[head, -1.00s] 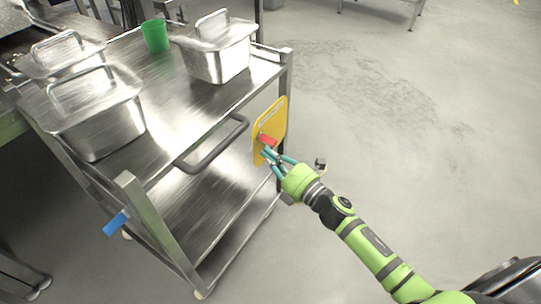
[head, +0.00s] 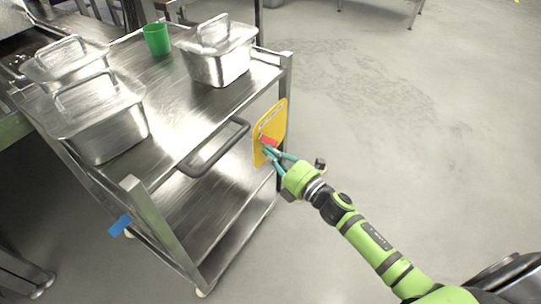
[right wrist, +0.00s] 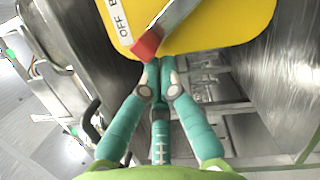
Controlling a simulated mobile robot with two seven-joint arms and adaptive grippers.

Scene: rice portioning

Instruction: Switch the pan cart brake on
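The brake plate (head: 274,122) is yellow and sits on the right end of the steel pan cart (head: 185,115). It carries a metal lever with a red tip (head: 268,141). In the right wrist view the red tip (right wrist: 145,47) and grey lever (right wrist: 178,14) slant across the plate. A white label reading "OFF" and a cut-off "B" (right wrist: 121,18) lies beside it. My right gripper (right wrist: 159,68) has its teal fingertips drawn together just below the red tip. I cannot tell whether they touch it, and nothing shows between them. My left gripper is out of view.
Lidded steel pans (head: 100,120) and a green cup (head: 157,39) stand on the cart top. A grey push handle (head: 215,152) juts from the cart's near side. The floor (head: 400,120) at right is clear.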

